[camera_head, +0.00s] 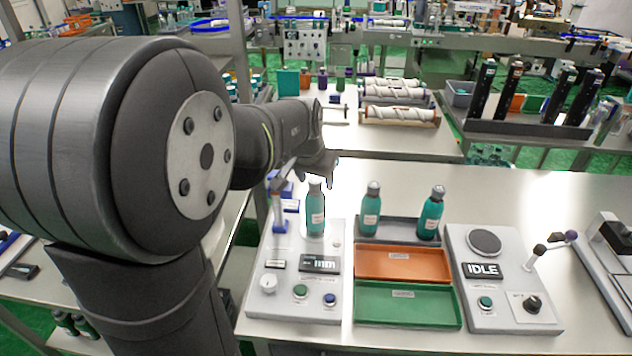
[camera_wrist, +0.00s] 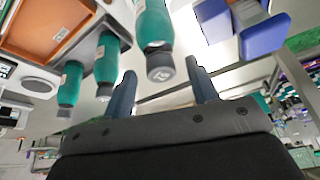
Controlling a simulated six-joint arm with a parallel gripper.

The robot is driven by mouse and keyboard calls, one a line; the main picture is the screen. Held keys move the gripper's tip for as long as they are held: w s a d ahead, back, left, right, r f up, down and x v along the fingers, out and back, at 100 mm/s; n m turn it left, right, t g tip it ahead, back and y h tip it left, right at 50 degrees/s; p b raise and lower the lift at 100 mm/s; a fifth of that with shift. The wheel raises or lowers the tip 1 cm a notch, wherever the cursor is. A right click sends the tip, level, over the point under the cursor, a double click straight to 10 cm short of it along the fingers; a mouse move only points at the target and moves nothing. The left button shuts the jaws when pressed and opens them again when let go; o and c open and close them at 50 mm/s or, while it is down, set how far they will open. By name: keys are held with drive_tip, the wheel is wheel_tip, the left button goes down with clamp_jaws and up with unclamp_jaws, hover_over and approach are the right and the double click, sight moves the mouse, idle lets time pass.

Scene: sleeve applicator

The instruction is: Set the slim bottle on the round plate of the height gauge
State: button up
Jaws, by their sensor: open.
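A teal bottle (camera_head: 316,212) with a grey cap stands upright on the height gauge (camera_head: 268,305), beside its post with blue jaws (camera_head: 285,205). The bottle (camera_wrist: 153,25) does not appear gripped. Two similar teal bottles (camera_head: 370,210) (camera_head: 431,214) stand to the right.
The two other bottles stand in a grey tray (camera_head: 400,230). An orange tray (camera_head: 390,264) and a green tray (camera_head: 405,304) lie in front of it. A device reading IDLE (camera_head: 500,290) with a round dark disc is at right. The table behind the bottles is clear.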

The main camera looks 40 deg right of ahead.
drive_tip(key=v, duration=1)
drive_tip(key=x, duration=1.1)
drive_tip(key=shift+w+d+f, duration=0.1)
drive_tip(key=shift+d+f, duration=0.05)
drive_tip(key=shift+f, duration=0.25)
wheel_tip(320, 180, up, 3)
drive_tip(key=shift+f, duration=0.2)
drive_tip(key=shift+r, duration=0.6)
